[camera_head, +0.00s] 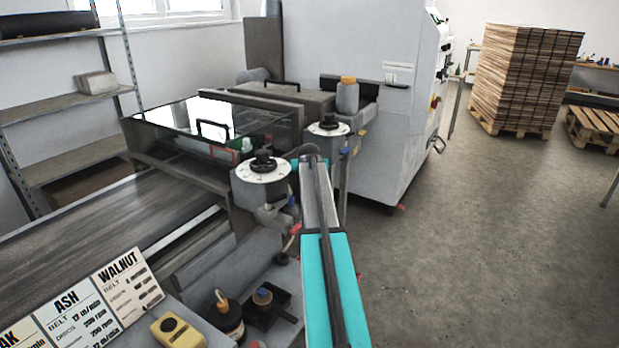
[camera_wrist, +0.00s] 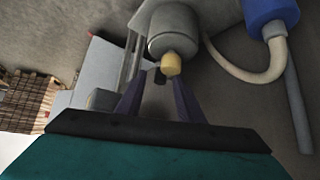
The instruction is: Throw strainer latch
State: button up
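In the wrist view, a grey cylindrical housing (camera_wrist: 172,25) with a paler metal collar fills the top middle, and a short yellow-tan stub (camera_wrist: 172,64) sticks out of its end; it looks like the strainer. A small dark piece (camera_wrist: 160,77) beside the stub may be the latch, but I cannot tell. The two purple fingers of my gripper (camera_wrist: 161,82) are apart, pointing at the stub and dark piece. I see no clear contact. In the head view my teal arm reaches toward the dial units, and its fingers are hidden.
A blue fitting (camera_wrist: 272,12) with a beige hose (camera_wrist: 243,75) lies right of the housing in the wrist view. In the head view, a white dial unit (camera_head: 262,172) stands left of my arm, beside the conveyor belt (camera_head: 100,222). Open floor (camera_head: 450,250) is on the right.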

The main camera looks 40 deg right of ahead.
jog(key=shift+r, duration=0.1)
jog(key=b+v, duration=0.1)
jog(key=v, duration=1.2)
jog(key=shift+s+a, duration=0.2)
jog(key=shift+a, duration=0.05)
jog(key=shift+s+r, duration=0.1)
jog(key=shift+s, duration=0.05)
dwell(0.4)
